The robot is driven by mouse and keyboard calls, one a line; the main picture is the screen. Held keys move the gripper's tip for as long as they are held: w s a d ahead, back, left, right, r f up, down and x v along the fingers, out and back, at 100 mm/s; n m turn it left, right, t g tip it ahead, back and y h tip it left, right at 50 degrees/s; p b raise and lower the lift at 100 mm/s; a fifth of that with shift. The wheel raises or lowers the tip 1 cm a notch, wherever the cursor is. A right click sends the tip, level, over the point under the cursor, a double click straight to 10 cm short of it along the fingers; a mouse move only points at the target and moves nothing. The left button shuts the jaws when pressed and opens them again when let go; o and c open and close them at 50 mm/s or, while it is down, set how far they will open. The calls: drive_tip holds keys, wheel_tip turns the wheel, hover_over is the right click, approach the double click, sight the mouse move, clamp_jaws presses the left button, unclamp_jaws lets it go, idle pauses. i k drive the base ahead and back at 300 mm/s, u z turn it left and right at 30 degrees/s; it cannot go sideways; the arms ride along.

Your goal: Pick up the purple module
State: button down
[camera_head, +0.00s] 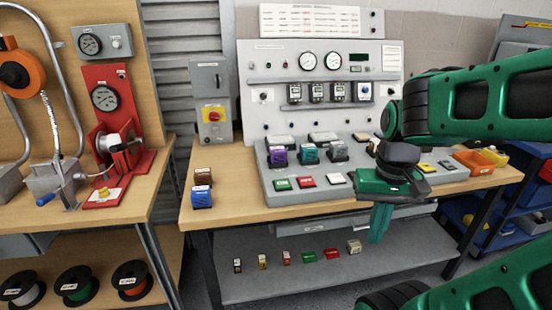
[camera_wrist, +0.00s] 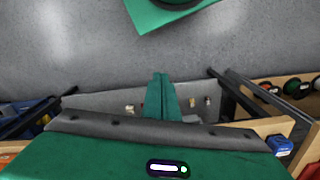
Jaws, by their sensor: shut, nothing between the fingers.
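The purple module (camera_head: 278,156) sits on the sloped front of the grey test console, at the left end of a short row. A teal module (camera_head: 309,153) and a grey module (camera_head: 338,151) stand to its right. My gripper (camera_head: 378,236) points down in front of the console's right part, well to the right of the purple module and apart from it. Its green fingers are together and empty; they also show in the wrist view (camera_wrist: 161,98). I cannot make out the purple module in the wrist view.
A blue module (camera_head: 202,197) and a brown module (camera_head: 203,175) stand on the bench's left end; the blue one shows in the wrist view (camera_wrist: 280,145). Green, red and white buttons sit below the modules. An orange bin (camera_head: 474,162) stands right. The bench's front left is clear.

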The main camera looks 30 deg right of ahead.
sight(277, 154)
drive_tip(key=z, duration=2.65)
drive_tip(key=k, duration=0.85)
drive_tip(key=u, duration=1.05)
drive_tip(key=i, duration=1)
